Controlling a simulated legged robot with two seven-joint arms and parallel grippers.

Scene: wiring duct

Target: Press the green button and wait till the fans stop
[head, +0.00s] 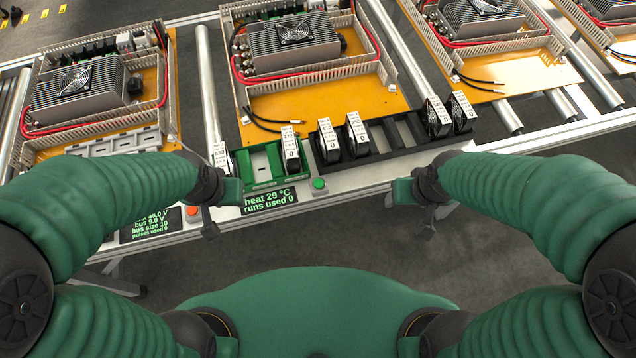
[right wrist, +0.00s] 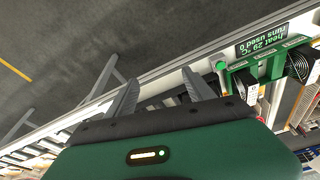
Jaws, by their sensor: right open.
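The green button (head: 319,184) sits on the bench's front ledge, right of a display (head: 269,201) reading "heat 29 °C, runs used 0". The button also shows in the right wrist view (right wrist: 220,65). Black fan modules stand in a green rack (head: 262,162) and a black rack (head: 385,143); whether their fans spin cannot be told. My right gripper (head: 429,218) is open and empty, right of the button and apart from it. Its spread fingers show in the right wrist view (right wrist: 160,96). My left gripper (head: 209,218) is left of the button; its fingers are too unclear to judge.
An orange-red button (head: 193,211) and a second display (head: 150,225) with bus readings are at the left, near my left gripper. Orange boards (head: 300,97) with heatsinks and cables lie behind the racks on a roller conveyor. The ledge around the green button looks clear.

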